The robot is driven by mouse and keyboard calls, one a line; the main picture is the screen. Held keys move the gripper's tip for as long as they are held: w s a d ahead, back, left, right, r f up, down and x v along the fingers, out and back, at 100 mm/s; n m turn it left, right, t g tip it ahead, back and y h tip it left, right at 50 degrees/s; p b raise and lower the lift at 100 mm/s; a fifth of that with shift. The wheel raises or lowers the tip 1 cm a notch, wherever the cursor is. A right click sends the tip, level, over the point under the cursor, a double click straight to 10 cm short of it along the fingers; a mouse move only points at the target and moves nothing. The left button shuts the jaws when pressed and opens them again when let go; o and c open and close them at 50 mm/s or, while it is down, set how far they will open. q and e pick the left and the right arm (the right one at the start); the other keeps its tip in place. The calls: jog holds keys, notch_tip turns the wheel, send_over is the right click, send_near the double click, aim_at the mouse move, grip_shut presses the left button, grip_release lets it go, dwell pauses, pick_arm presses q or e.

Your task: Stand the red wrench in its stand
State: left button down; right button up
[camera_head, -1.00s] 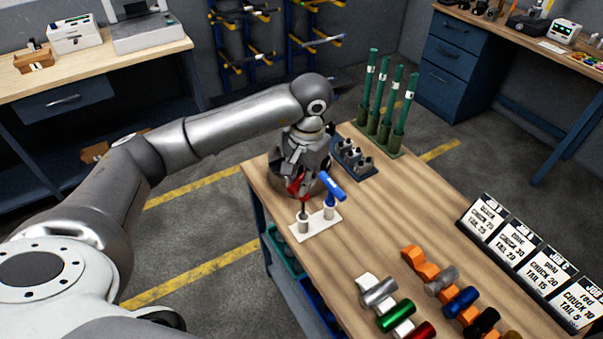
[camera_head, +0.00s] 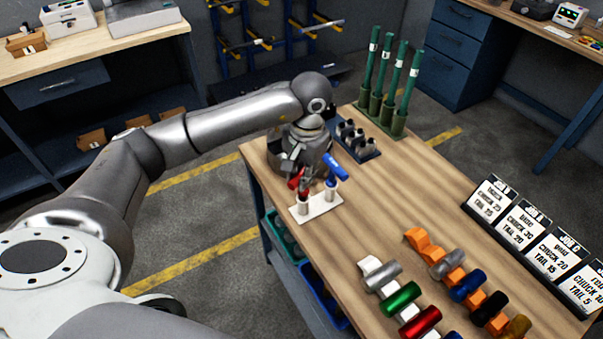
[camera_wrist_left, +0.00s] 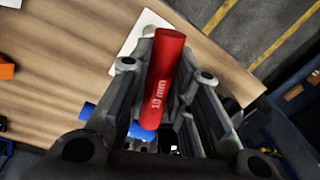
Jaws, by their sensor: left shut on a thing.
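The red wrench has a red bar handle (camera_head: 296,179), marked 10 mm in the left wrist view (camera_wrist_left: 164,80). My left gripper (camera_head: 298,172) is shut on this handle. The wrench's shank points down at the left post of the white stand (camera_head: 318,211). Its tip seems to be at or in that post, but I cannot tell how deep. A blue wrench (camera_head: 336,166) stands in the right post, close beside my gripper. The stand also shows in the left wrist view (camera_wrist_left: 128,45), partly hidden. My right gripper is not in view.
A dark rack with grey pieces (camera_head: 356,142) and green holders with tall green rods (camera_head: 387,85) stand behind. Coloured cylinders (camera_head: 402,299) on white and orange blocks lie at the front, with job cards (camera_head: 522,236) to the right. The table's middle is clear.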

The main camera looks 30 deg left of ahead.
pick_arm(q)
jog(key=shift+f, duration=0.15)
jog(key=c, duration=1.3)
grip_release()
jog(key=shift+o, duration=0.2)
notch_tip(320, 180, up, 12)
jog(key=d, duration=0.1)
jog(key=shift+s, duration=0.1)
